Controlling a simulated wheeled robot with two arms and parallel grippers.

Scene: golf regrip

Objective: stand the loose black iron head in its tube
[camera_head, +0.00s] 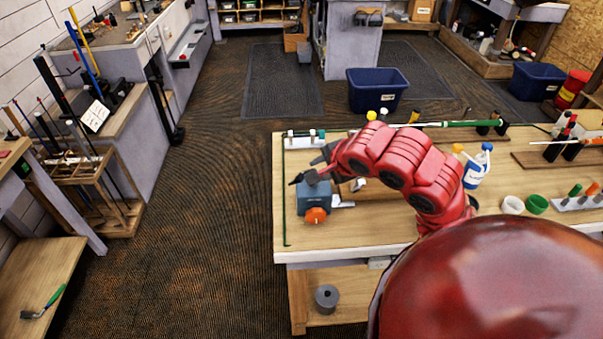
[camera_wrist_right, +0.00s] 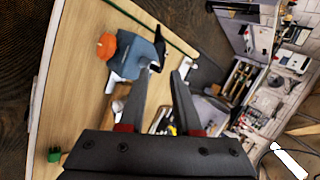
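My right gripper (camera_head: 300,173) hangs over the left end of the wooden workbench, at the blue vise (camera_head: 314,195). A silvery head-like piece (camera_head: 343,204) lies right of the vise. I cannot make out the black iron head or its tube for certain. My left gripper is out of view.
The workbench (camera_head: 375,225) carries a green-gripped club (camera_head: 455,124), a white-and-blue bottle (camera_head: 477,167), a white ring (camera_head: 513,205) and a green ring (camera_head: 537,204). A wooden club rack (camera_head: 100,190) stands at left. A blue bin (camera_head: 378,92) stands behind the bench. The floor left of the bench is clear.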

